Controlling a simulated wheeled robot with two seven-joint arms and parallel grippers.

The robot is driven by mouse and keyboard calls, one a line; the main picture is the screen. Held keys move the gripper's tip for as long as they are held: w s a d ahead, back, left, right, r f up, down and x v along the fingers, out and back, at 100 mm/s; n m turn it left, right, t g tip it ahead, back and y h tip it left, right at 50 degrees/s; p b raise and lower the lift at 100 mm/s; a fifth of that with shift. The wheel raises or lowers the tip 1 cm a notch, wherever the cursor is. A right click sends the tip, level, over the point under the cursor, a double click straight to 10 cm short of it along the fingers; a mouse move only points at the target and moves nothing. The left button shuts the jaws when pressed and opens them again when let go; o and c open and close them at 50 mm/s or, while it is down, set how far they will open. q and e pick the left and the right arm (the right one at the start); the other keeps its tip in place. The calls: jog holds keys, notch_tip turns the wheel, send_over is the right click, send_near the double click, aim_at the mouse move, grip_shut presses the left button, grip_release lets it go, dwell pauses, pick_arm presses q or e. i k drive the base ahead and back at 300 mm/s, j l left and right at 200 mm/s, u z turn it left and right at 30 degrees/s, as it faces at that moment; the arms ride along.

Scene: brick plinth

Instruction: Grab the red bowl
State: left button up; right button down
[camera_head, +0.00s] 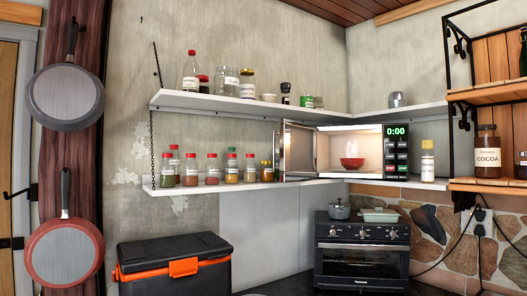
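The red bowl (352,163) sits inside the lit microwave (398,131), with pale steam above it. The microwave door (298,150) stands open, swung out to the left. The microwave rests on the lower white shelf, and its green display reads 0:00. Neither of my grippers shows in the head view.
Spice jars (212,169) line the lower shelf (215,187) left of the door. Below are a toaster oven (361,252) with a pot (339,209) on top, and a black-orange toolbox (174,262). Pans (66,96) hang left.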

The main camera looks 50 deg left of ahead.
aim_at(349, 164)
jog(key=k+j, duration=0.45)
jog(key=j, duration=0.25)
jog(key=k+j+u, duration=0.1)
jog(key=k+j, duration=0.35)
jog(key=j, duration=0.3)
jog(key=k+j, duration=0.2)
jog(key=j, duration=0.15)
jog(key=i+j, duration=0.1)
jog(key=j, duration=0.5)
jog(key=i+j, duration=0.1)
jog(key=j, duration=0.45)
jog(key=j+u, duration=0.1)
jog(key=j, duration=0.5)
jog(key=i, duration=0.05)
